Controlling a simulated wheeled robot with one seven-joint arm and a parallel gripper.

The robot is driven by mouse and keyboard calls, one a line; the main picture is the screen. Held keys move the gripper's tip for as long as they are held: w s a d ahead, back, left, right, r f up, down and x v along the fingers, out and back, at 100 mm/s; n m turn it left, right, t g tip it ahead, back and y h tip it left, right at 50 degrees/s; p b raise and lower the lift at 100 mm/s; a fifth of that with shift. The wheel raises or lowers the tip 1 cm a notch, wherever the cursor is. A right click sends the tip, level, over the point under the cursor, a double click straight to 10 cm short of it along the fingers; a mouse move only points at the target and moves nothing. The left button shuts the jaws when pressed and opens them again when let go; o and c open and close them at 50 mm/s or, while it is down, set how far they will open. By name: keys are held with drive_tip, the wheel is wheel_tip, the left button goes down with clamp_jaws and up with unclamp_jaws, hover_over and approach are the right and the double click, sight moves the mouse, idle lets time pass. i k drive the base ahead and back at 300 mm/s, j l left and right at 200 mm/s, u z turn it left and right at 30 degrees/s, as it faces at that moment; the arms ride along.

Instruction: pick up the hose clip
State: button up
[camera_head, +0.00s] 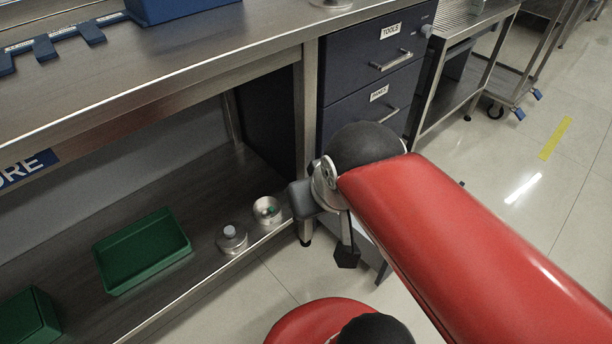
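I cannot pick out the hose clip for certain. A small round metal dish (267,216) stands on the lower shelf near its front edge. Something small and green shows inside the dish, too small to name. My red arm reaches in from the lower right. My gripper (346,250) seems to be the grey and dark part below the arm's black joint, to the right of the dish and apart from it. The arm hides much of it, so its opening does not show. I see nothing held.
A metal lidded pot (231,238) stands left of the dish. A green tray (142,252) and another green bin (28,318) are farther left on the lower shelf (190,205). The steel bench top (190,65) overhangs it. Dark drawers (362,85) stand behind my arm.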

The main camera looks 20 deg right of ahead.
sight(270, 209)
drive_tip(key=k+l, duration=0.1)
drive_tip(key=k, duration=1.25)
